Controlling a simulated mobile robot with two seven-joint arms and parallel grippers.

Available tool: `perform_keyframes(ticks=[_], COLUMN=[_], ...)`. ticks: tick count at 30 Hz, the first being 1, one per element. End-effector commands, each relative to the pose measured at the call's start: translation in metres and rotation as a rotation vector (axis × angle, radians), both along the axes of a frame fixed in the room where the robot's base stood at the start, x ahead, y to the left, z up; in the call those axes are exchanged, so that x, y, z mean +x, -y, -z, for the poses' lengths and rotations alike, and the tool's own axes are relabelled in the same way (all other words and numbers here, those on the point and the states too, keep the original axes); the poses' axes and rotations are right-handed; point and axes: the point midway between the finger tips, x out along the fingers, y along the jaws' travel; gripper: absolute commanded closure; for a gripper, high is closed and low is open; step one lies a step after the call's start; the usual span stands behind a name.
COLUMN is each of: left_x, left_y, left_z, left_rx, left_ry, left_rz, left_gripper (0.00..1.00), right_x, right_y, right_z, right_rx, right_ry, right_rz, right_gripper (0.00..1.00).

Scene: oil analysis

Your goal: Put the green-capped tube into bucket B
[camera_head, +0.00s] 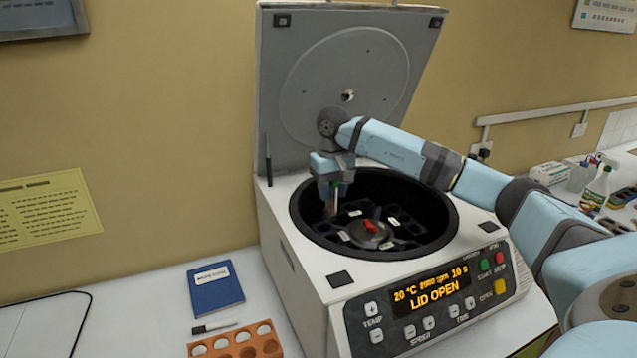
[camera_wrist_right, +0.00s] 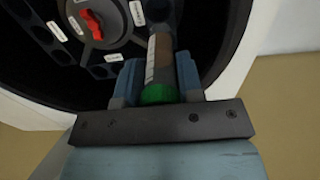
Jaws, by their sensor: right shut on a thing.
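The green-capped tube (camera_wrist_right: 158,75) is held between the fingers of my right gripper (camera_wrist_right: 155,80); it has a green cap, a brown body and a white label. In the head view my right gripper (camera_head: 334,187) reaches down into the left part of the open centrifuge bowl (camera_head: 425,240), with the tube (camera_head: 331,208) below it. The rotor (camera_head: 370,233) has a red knob and several labelled buckets around it. The label letters are too small to read, so I cannot tell which is bucket B. The tube's lower end is near the buckets; whether it is in a hole is unclear. My left gripper is out of view.
The centrifuge lid (camera_head: 345,75) stands open behind the bowl, and the display reads LID OPEN. An orange rack (camera_head: 237,345), a marker (camera_head: 214,326) and a blue notebook (camera_head: 215,287) lie at the left. A spray bottle (camera_head: 595,190) stands at the right.

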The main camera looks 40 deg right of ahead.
Motion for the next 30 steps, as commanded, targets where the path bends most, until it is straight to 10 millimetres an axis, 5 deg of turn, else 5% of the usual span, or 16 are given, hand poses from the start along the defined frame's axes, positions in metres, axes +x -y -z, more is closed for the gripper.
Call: perform_keyframes(ticks=[8, 30], left_x=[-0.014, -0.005], left_y=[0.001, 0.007], left_z=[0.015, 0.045], left_rx=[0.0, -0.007], left_ry=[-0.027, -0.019], left_rz=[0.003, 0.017], left_gripper=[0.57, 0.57], right_x=[0.0, -0.001], right_y=[0.0, 0.0], right_z=[0.011, 0.083], right_rx=[0.0, 0.001], right_ry=[-0.001, -0.002], right_rz=[0.0, 0.0], right_gripper=[0.88, 0.88])
